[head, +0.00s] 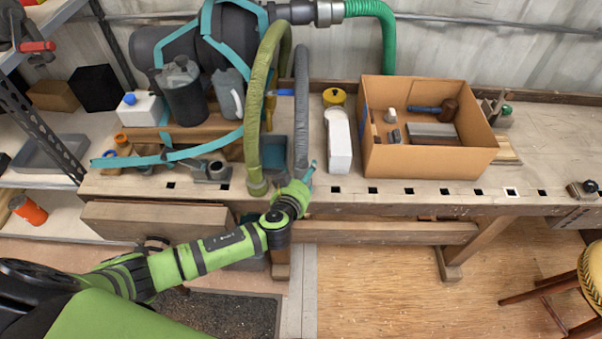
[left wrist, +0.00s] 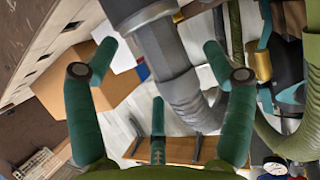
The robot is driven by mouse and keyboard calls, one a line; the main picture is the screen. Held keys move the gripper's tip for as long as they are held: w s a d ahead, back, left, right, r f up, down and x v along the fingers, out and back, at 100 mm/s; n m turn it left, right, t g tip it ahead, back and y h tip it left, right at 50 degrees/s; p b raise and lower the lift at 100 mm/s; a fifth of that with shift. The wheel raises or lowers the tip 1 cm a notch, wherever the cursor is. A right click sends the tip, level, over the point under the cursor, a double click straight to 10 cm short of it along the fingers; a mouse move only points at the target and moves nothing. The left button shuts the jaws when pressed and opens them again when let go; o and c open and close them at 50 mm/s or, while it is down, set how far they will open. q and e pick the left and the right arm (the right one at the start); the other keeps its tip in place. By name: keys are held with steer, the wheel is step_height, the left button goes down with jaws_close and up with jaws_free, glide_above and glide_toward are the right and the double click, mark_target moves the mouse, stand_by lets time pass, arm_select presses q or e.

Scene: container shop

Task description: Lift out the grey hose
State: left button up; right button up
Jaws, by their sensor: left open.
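The grey hose (head: 301,110) hangs down over the back of the bench, right of the thicker olive-green hose (head: 258,110). Its lower end is close to my left gripper (head: 305,178), whose teal fingertips show beside it. In the left wrist view, the hose's smooth grey cuff (left wrist: 157,45) and ribbed length (left wrist: 188,92) show in front of my fingers. My left gripper (left wrist: 160,72) is open, with its fingers spread around the cuff's line and no clear contact visible. My right gripper is not in view.
A cardboard box (head: 415,160) with tools stands right of the hose, with a white carton (head: 340,145) between. Teal straps and a dark tank (head: 185,50) with jugs are at left. The bench's right end is mostly clear.

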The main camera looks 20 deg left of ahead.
arm_select(q)
steer(key=shift+w+f, duration=0.15)
steer(key=shift+w, duration=0.05)
steer(key=shift+s, duration=0.1)
steer(key=c, duration=1.4)
steer(key=shift+r, duration=0.2)
